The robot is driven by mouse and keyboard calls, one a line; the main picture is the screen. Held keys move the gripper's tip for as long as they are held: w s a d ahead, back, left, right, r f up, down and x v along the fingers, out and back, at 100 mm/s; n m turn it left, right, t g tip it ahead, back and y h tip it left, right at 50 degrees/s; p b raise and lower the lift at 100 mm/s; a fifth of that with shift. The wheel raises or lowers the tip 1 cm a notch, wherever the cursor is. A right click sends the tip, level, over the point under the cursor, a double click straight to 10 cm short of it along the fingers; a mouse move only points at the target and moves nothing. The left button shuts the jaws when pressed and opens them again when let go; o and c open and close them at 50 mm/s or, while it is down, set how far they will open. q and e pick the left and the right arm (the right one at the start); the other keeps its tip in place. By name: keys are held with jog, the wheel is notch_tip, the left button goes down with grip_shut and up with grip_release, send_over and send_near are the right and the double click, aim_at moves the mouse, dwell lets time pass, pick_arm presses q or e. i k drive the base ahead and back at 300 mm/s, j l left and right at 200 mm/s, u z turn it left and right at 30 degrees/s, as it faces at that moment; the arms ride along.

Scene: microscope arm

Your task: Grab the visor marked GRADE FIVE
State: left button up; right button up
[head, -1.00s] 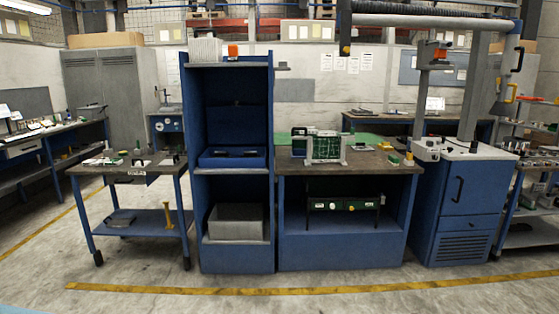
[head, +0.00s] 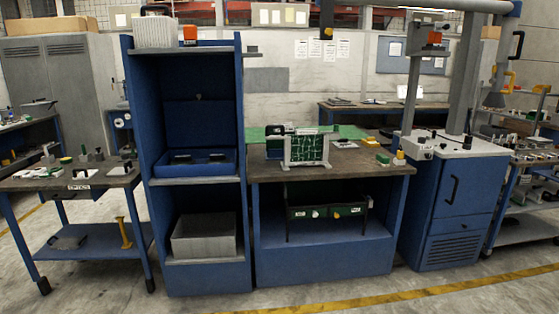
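I cannot make out a visor marked GRADE FIVE; all lettering is too small to read. Several small dark, grey and green items (head: 97,156) lie on the left cart (head: 30,184), which has a small white label (head: 79,187) on its front edge. Dark pieces sit in a blue open case (head: 200,168) on the middle shelf of the blue rack. A green circuit board in a pale frame (head: 306,150) stands on the central workbench (head: 345,161). Neither of my grippers is in view.
The blue rack (head: 246,200) stands between the cart and the bench, with a grey bin (head: 204,235) low down. A blue cabinet (head: 450,205) with a column and overhead boom stands at the right. Floor (head: 190,305) in front is clear, with a yellow line (head: 400,293).

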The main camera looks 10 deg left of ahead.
aim_at(179, 160)
jog(key=i+j, duration=0.2)
jog(key=i, duration=0.4)
jog(key=i+j+u, duration=0.1)
jog(key=i, duration=0.45)
jog(key=i+j+u, duration=0.5)
jog(key=i, duration=0.55)
jog(key=i+l+u, duration=0.1)
jog(key=i+u, duration=0.4)
jog(key=i, duration=0.5)
